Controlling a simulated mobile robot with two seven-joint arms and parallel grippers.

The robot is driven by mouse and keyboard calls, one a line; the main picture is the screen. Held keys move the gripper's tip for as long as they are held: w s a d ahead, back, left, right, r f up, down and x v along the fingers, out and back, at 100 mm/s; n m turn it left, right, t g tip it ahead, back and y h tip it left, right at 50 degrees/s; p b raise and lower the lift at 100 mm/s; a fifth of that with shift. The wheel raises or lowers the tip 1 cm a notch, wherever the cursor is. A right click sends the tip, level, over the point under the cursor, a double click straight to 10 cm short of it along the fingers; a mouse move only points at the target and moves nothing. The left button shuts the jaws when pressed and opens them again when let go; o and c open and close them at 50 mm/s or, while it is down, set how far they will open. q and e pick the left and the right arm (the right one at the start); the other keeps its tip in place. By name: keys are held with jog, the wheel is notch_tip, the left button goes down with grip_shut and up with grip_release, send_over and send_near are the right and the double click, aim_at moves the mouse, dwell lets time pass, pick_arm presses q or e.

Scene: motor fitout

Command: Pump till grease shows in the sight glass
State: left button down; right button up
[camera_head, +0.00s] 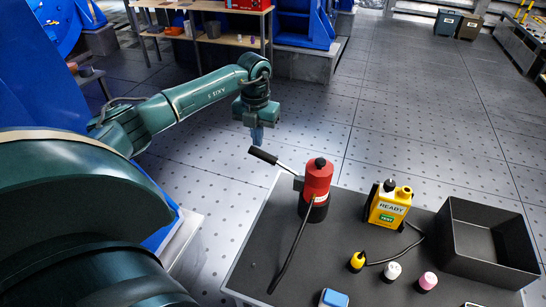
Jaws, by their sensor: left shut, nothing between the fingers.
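The grease pump (317,182) is a red cylinder on a black base, standing upright on the dark table. Its lever (264,156) sticks out to the upper left with a black grip and a bare metal rod. A black hose (290,255) runs from the pump down toward the table's front. My left gripper (257,136) points down, shut and empty, just above and beyond the lever's grip, seemingly apart from it. My right gripper is not in view. I cannot make out a sight glass.
Open floor lies behind.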

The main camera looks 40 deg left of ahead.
aim_at(259, 150)
pick_arm(q)
jog(key=shift+f, duration=0.1)
